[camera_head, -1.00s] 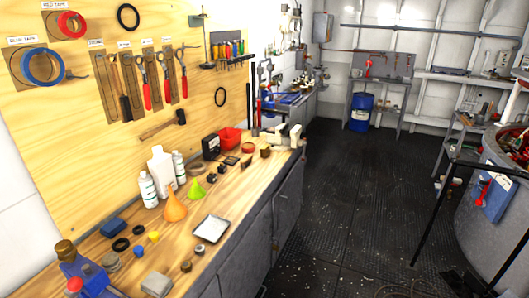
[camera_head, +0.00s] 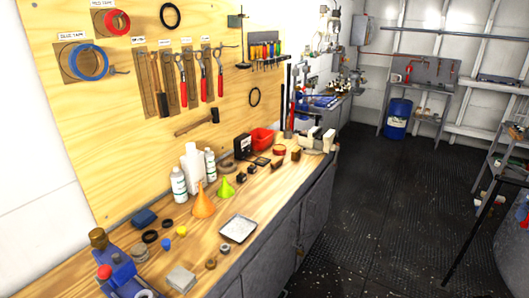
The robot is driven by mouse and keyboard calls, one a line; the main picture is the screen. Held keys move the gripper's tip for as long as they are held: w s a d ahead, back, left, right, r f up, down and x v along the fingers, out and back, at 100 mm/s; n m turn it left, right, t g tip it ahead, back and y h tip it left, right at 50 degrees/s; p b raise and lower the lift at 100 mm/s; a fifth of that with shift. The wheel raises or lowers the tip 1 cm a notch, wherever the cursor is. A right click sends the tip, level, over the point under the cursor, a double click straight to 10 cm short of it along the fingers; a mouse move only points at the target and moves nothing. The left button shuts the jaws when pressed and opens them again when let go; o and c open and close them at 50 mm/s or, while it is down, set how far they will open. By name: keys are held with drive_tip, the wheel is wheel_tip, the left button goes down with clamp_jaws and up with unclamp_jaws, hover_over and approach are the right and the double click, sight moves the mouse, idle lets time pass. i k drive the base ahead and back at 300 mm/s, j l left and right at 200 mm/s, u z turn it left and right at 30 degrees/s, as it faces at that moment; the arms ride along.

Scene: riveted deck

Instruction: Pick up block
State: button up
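Several block-like things lie on the wooden workbench (camera_head: 262,207); I cannot tell which one the task names. A blue block (camera_head: 144,217) lies at the near left, by black rings. A light grey block (camera_head: 181,279) sits at the near front edge. A small brown block (camera_head: 296,153) stands at the far end, beside a beige and dark device (camera_head: 318,140). Small dark blocks (camera_head: 242,177) lie in the middle of the bench. My gripper is not in view.
Tools hang on the wooden wall board (camera_head: 110,185). The dark floor (camera_head: 375,200) at right is open.

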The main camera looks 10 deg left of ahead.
sight(296, 153)
drive_tip(key=i+l+u, duration=0.15)
drive_tip(key=i, duration=0.25)
drive_tip(key=i+u, duration=0.15)
drive_tip(key=i, duration=0.3)
drive_tip(key=i+l+u, duration=0.15)
drive_tip(key=i, duration=0.25)
drive_tip(key=i+l+u, duration=0.15)
drive_tip(key=i+l, duration=0.6)
drive_tip(key=i, duration=0.15)
drive_tip(key=i+l, duration=0.4)
drive_tip(key=i, duration=0.2)
drive_tip(key=i+l, duration=0.45)
drive_tip(key=i, duration=0.15)
